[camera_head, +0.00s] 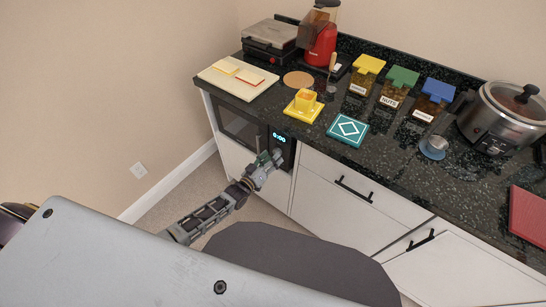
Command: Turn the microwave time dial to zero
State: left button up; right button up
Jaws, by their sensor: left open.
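The microwave (236,126) is built in under the left end of the dark counter. Its dark control panel (283,144) is at its right side, with a lit display (279,137) that seems to read 0:00. My left gripper (271,159) is right in front of the panel, below the display, and is open. It covers the lower panel, so the time dial is hidden and I cannot tell whether the fingers touch it. My right gripper is not in view.
White drawers (330,210) with black handles stand right of the microwave.

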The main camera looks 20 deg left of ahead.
pick_arm(q)
jog(key=v, duration=1)
dwell(0.3)
jog(key=shift+a+f, duration=0.1)
dwell(0.5)
